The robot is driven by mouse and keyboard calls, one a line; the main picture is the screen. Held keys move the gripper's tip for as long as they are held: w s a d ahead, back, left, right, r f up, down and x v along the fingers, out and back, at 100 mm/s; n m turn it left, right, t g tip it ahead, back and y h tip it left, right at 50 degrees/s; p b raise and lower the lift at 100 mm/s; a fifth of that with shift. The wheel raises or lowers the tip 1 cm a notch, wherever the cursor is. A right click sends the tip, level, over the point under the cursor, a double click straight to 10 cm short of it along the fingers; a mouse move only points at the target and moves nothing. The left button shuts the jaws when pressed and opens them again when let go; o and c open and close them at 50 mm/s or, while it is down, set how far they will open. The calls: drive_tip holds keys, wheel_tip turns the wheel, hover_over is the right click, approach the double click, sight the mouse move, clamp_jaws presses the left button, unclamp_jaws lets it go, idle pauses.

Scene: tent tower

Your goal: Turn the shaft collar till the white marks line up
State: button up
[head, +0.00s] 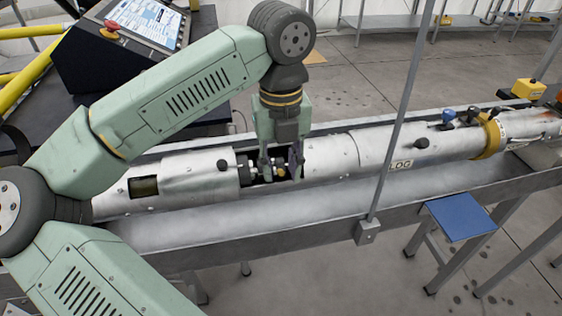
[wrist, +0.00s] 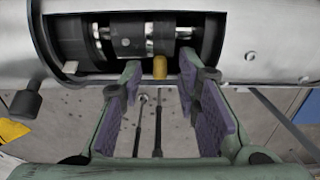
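The shaft (wrist: 184,32) shows inside a cut-out in the silver tube, with a dark and silver collar (wrist: 131,38) around it. Small white marks (wrist: 150,46) show on the collar's face; I cannot tell surely whether they line up. A brass-coloured peg (wrist: 160,68) sticks out from below the collar toward the wrist camera. My gripper (wrist: 160,76) is open, its purple-padded fingers on either side of the peg with gaps to both. In the head view my gripper (head: 281,166) points down at the cut-out and hides part of the collar.
The long silver tube (head: 330,157) lies in a grey metal trough (head: 270,226). A thin upright post (head: 398,130) stands in front of the tube, right of my gripper. A blue-topped stool (head: 460,216) stands at the right. A console with a screen (head: 145,20) is behind my arm.

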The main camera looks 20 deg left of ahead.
clamp_jaws()
idle(0.3)
drive_tip(key=shift+r, duration=0.1)
drive_tip(key=shift+w+a+r+g+h+p, duration=0.2)
drive_tip(key=shift+w+g+h, duration=0.15)
drive_tip(key=shift+g, duration=0.3)
drive_tip(key=shift+w+a+r+g+h+p, duration=0.2)
drive_tip(key=shift+g+h, duration=0.25)
drive_tip(key=shift+g, duration=0.2)
drive_tip(key=shift+w+a+r+g+h, duration=0.1)
drive_tip(key=shift+w+a+g+h, duration=0.15)
drive_tip(key=shift+g+h, duration=0.25)
drive_tip(key=shift+w+a+r+g+h, duration=0.1)
drive_tip(key=shift+w+g+h, duration=0.2)
drive_tip(key=shift+g, duration=0.3)
